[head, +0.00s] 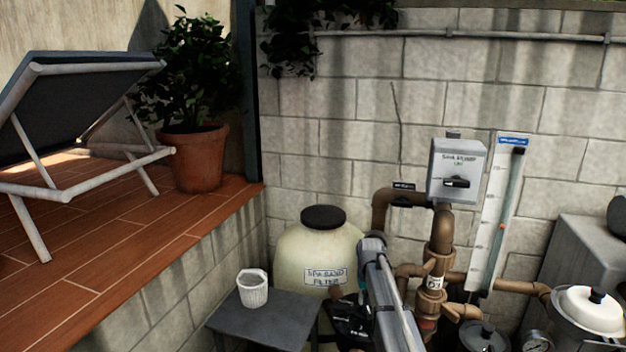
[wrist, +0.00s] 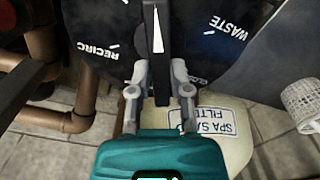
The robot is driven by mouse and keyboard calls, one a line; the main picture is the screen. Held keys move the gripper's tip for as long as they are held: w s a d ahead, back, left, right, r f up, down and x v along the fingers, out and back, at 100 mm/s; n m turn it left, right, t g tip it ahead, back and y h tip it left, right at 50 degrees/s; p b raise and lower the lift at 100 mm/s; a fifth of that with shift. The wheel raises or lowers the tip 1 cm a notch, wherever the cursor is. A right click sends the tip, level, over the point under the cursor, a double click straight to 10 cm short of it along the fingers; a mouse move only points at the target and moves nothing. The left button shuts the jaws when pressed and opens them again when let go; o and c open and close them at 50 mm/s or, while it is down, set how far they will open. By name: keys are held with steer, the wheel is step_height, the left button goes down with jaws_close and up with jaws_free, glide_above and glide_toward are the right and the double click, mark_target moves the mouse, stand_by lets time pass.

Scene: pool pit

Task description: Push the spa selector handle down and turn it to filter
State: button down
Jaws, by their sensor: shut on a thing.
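The spa selector handle (wrist: 156,48) is black with a white pointer stripe and sits over a round black dial (wrist: 105,38). My gripper (wrist: 160,78), with a teal body and grey fingers, is shut on the handle, one finger on each side. In the wrist view the pointer aims up the picture, between the RECIRC and WASTE labels. Another label beside the right finger is mostly covered, and I see no readable filter position on the dial. In the head view my arm hides most of the dial and the gripper. I cannot tell whether the handle is pressed down.
The cream spa sand filter tank (head: 305,250) stands by the block wall. A grey side table (head: 240,318) with a white basket (head: 252,288) is left of my arm. Brown pipes (head: 440,250) and a spa pump switch box (head: 458,170) are close on the right.

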steer(key=m, duration=0.4)
steer(key=shift+m, duration=0.4)
steer(key=shift+c, duration=2.2)
jaws_free()
step_height(320, 180, up, 7)
steer(key=p, duration=0.7)
